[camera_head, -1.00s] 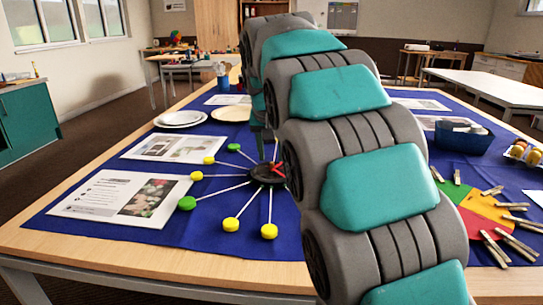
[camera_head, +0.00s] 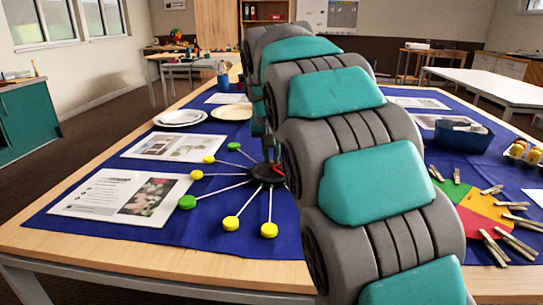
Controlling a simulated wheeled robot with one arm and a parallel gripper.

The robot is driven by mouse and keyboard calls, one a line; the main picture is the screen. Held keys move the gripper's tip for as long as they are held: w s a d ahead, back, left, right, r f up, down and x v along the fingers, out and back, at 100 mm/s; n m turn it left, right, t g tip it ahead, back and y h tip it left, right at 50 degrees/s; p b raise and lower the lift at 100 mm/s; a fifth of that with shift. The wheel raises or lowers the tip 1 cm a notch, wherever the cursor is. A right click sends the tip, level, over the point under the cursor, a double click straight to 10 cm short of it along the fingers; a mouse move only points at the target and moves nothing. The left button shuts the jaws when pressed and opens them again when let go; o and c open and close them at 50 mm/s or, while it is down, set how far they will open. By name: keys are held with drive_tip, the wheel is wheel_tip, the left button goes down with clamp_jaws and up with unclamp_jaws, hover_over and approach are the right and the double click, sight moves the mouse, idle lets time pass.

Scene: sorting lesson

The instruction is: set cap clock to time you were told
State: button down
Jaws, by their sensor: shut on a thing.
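The cap clock has a dark round hub (camera_head: 266,177) on the blue cloth, with pale sticks fanning out to coloured caps. A green cap (camera_head: 187,202), a yellow cap (camera_head: 231,223) and a second yellow cap (camera_head: 269,230) show at the near left. My arm hides the clock's right side. My gripper (camera_head: 269,163) is down at the hub, shut on a clock hand. Only a bit of red (camera_head: 279,170) shows beside it, so I cannot tell which hand it is or where it points.
Printed sheets (camera_head: 122,197) and white plates (camera_head: 181,117) lie left of the clock. A coloured wheel (camera_head: 484,207) with clothespins, a blue bin (camera_head: 462,137) and a tray of round things (camera_head: 526,153) are at right.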

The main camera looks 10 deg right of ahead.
sight(269, 177)
idle(0.3)
drive_tip(key=shift+m+h, duration=0.3)
drive_tip(key=shift+m, duration=0.4)
drive_tip(key=c, duration=0.9)
unclamp_jaws()
drive_tip(key=shift+a+r, duration=0.1)
drive_tip(key=shift+v, duration=3.8)
